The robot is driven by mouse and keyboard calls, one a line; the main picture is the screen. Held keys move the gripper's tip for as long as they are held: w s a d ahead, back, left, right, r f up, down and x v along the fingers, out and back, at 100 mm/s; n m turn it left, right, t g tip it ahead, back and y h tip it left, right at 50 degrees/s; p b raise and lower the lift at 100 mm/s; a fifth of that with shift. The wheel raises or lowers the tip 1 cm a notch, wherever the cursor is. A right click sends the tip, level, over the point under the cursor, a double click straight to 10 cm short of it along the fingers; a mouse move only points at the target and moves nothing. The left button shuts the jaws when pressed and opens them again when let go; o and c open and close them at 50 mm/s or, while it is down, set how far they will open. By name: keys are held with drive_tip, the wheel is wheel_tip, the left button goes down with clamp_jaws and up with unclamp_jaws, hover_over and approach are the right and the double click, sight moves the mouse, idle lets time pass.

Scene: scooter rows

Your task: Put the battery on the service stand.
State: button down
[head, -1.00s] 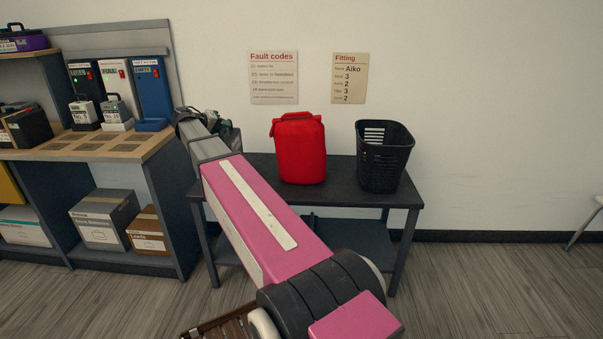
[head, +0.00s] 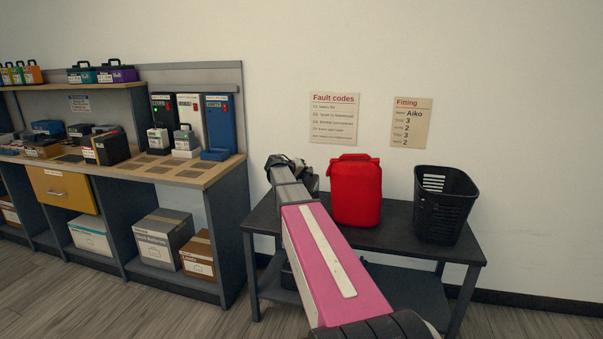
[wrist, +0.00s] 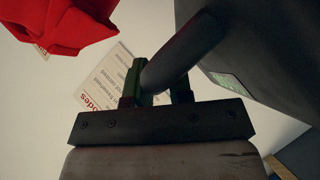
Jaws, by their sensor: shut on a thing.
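My gripper (wrist: 160,85) is shut on the dark handle of a battery (wrist: 265,50) in the wrist view. The battery has a dark grey body with a small pale label, and fills the upper right of that view. In the head view my gripper (head: 284,168) is at the far end of my pink arm, above the back left part of a dark table; my arm mostly hides the held battery there. No thing in view is clearly marked as the service stand, so I cannot tell which it is.
Floor is clear in front of the bench.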

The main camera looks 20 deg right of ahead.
sight(308, 182)
drive_tip(key=shift+f, duration=2.05)
drive_tip(key=c, duration=1)
unclamp_jaws()
